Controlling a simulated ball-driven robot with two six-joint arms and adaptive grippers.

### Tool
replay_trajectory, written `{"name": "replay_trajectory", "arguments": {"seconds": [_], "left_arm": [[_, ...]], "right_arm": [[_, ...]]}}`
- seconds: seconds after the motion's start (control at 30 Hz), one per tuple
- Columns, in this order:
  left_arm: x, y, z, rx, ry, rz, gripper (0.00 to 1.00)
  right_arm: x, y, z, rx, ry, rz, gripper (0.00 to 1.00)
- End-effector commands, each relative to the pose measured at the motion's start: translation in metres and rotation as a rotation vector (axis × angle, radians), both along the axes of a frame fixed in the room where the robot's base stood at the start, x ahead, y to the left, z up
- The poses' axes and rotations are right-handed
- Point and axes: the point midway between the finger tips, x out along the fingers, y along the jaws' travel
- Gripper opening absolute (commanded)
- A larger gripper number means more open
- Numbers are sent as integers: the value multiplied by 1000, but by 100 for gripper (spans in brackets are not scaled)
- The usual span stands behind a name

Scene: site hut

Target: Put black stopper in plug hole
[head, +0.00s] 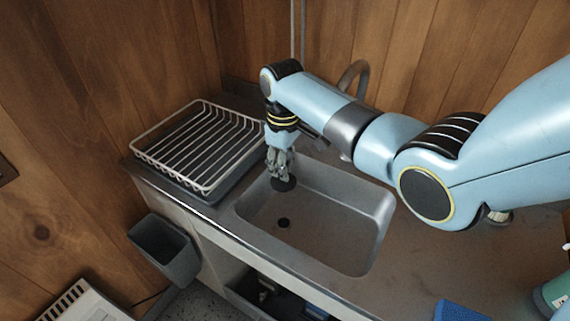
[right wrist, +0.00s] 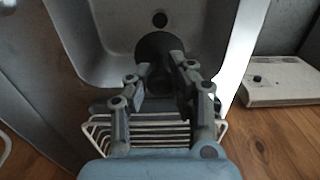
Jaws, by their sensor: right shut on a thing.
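The black stopper (head: 283,184) is a dark round disc at the tips of my right gripper (head: 279,168), over the back left part of the sink (head: 330,215). In the right wrist view the stopper (right wrist: 157,46) shows just beyond the fingertips. My right gripper (right wrist: 160,80) is shut on it and points down. The plug hole (head: 284,223) is a small dark hole in the sink floor, apart from the stopper and nearer the front. It also shows in the right wrist view (right wrist: 160,19). My left gripper is not in view.
A wire dish rack (head: 205,180) stands left of the sink. A tap (head: 355,72) rises behind it. A grey bin (head: 165,247) hangs at the counter's left end. A blue sponge (head: 460,312) and a green bottle (head: 552,293) are at the right front. The counter right of the sink is mostly clear.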

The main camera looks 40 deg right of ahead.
Motion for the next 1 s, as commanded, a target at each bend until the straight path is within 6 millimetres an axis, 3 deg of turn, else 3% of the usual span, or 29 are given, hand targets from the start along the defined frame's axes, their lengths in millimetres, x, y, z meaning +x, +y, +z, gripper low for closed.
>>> {"name": "replay_trajectory", "arguments": {"seconds": [0.13,0.33,1.0], "left_arm": [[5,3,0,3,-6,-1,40],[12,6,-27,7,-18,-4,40],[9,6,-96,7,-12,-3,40]], "right_arm": [[0,0,-16,1,1,0,0],[0,0,-43,0,-1,0,0],[-1,0,-110,0,1,0,0]]}}
